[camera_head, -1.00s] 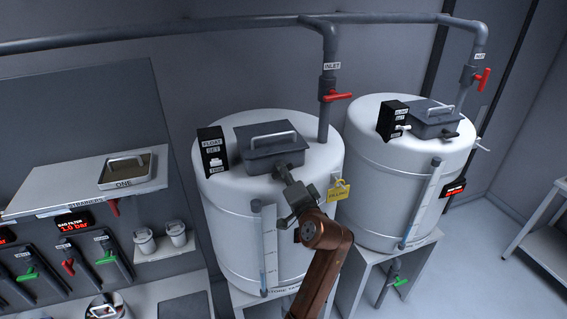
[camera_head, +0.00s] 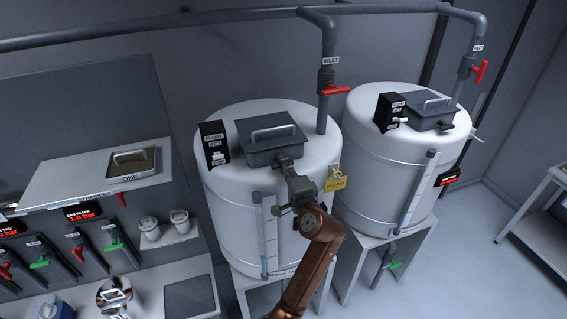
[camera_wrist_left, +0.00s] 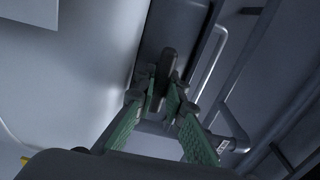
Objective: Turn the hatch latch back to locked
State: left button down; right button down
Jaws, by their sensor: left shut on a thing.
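The grey hatch (camera_head: 270,142) with its metal handle sits shut on top of the nearer white tank (camera_head: 225,195). The hatch latch (camera_head: 285,163) is a dark grey piece at the hatch's front edge, above the tank's rim. My left gripper (camera_head: 288,172) reaches up to it from the front. In the left wrist view, the green-padded fingers (camera_wrist_left: 165,98) are closed around the dark latch (camera_wrist_left: 168,66), whose tip stands out beyond them. The latch's exact angle is hard to tell because the gripper covers part of it. My right gripper is not in view.
A yellow tag (camera_head: 335,183) hangs at the tank's rim just right of my gripper. A black float-set box (camera_head: 214,142) stands left of the hatch. The inlet pipe with a red valve handle (camera_head: 335,90) rises behind. A second white tank (camera_head: 400,150) stands at the right.

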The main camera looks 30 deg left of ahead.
pick_arm(q)
jog(key=c, duration=2)
grip_release()
jog(key=shift+o, duration=0.2)
jog(key=shift+f, duration=0.1)
